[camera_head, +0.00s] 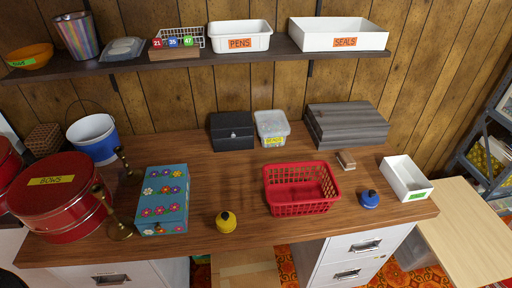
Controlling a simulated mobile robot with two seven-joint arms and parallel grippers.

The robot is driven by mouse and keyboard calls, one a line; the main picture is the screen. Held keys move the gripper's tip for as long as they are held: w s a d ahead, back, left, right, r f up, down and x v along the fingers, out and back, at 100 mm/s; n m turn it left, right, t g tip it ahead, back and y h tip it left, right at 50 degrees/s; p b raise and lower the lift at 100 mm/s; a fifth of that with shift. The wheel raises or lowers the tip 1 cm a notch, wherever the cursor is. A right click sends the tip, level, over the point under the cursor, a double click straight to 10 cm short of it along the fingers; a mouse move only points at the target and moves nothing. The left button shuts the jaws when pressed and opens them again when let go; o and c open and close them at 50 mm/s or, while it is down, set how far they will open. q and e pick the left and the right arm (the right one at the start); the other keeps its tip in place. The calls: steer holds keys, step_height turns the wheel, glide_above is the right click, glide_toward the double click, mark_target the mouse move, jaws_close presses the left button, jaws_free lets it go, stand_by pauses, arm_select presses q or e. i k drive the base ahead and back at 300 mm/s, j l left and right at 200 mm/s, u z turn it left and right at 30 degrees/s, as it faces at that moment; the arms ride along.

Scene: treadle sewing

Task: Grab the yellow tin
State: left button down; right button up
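A small round yellow tin (226,223) with a dark top piece stands upright near the front edge of the brown wooden desk (225,170), left of the middle. Nothing is touching it. Neither of my grippers is in view.
A flowered teal box (163,200) stands left of the tin, and a red basket (300,190) stands to its right. A similar blue tin (370,200) is farther right. Brass candlesticks (121,230) and a red round tin (60,205) are at the left. The desk behind the yellow tin is clear.

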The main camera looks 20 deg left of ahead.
mark_target(231, 229)
steer(key=u, duration=0.95)
